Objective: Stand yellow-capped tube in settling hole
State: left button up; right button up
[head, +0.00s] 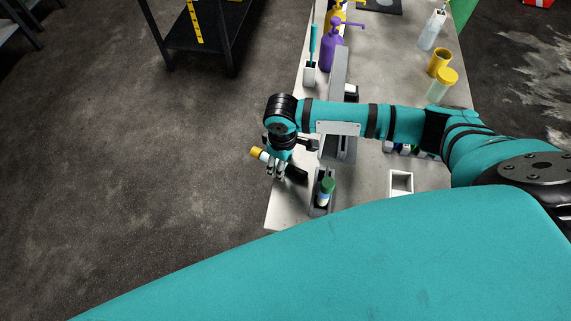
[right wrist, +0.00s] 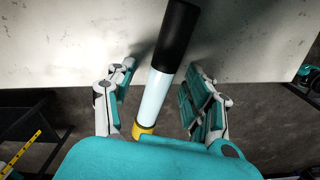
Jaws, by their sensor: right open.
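The yellow-capped tube (head: 264,156) is at the table's near left edge in the head view, slanting, with its yellow cap to the left. The right wrist view shows its pale body (right wrist: 155,97), yellow cap close to the camera and a black far end. My right gripper (head: 277,173) is around it. Its fingers (right wrist: 160,97) are open, with a gap on both sides of the tube. What supports the black end is unclear. A grey holder (head: 315,207) carries a green-capped tube (head: 325,190). I cannot tell which opening is the settling hole. My left gripper is not in view.
A white block with a square opening (head: 401,183) stands to the right on the table. My right arm crosses the table and partly hides a grey column (head: 339,75). A purple pump bottle (head: 332,52) and yellow-lidded jar (head: 442,85) stand farther back.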

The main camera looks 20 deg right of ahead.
grip_shut()
dwell(0.3)
